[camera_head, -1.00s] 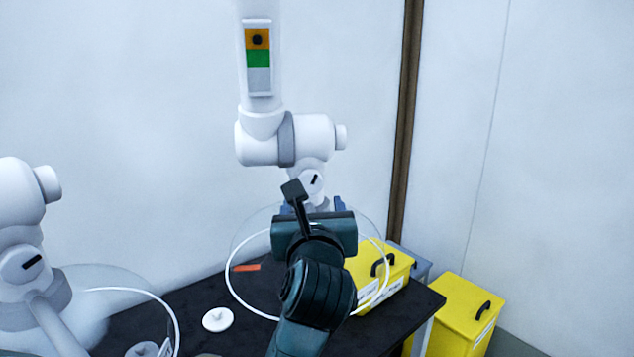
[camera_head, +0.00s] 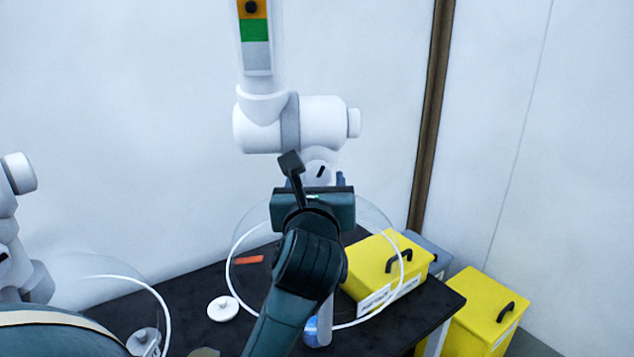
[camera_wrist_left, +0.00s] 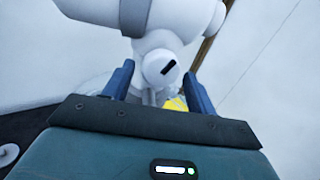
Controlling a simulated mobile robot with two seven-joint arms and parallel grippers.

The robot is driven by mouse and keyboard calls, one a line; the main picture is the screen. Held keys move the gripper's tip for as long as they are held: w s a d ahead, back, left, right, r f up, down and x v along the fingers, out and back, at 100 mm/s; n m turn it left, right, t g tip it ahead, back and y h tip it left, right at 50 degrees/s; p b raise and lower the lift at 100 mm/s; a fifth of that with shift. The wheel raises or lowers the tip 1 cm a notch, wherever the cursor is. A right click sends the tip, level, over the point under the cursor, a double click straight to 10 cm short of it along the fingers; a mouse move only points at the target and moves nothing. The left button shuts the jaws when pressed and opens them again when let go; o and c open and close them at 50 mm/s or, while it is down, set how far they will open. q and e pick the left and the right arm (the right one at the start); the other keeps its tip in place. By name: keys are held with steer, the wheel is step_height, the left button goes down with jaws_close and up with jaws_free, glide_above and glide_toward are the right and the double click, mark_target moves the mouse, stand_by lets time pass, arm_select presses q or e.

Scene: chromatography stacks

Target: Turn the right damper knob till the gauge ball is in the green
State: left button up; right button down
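The right damper knob (camera_head: 320,170) is a white round knob with a black mark, under a white joint of the right stack. It also shows in the left wrist view (camera_wrist_left: 160,68). The gauge (camera_head: 256,45) above has orange, green and grey bands; its dark ball (camera_head: 251,7) is in the orange band, above the green. My left gripper (camera_head: 315,180) is open and faces the knob. In the left wrist view its blue fingers (camera_wrist_left: 158,72) stand apart, one on each side of the knob in the picture; I see no contact. My right gripper is not in view.
A black bench (camera_head: 190,290) holds a white lid-like disc (camera_head: 223,308), an orange strip (camera_head: 249,260) and a yellow box (camera_head: 385,268). Another yellow box (camera_head: 485,315) stands right of the bench. A clear hood with a white rim (camera_head: 235,245) surrounds my gripper's area. Another white stack (camera_head: 12,230) is at left.

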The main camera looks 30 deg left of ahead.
arm_select(q)
steer(key=c, duration=0.8)
steer(key=m, duration=0.4)
steer(key=shift+r+m, duration=0.1)
steer(key=shift+m, duration=0.2)
steer(key=o, duration=1)
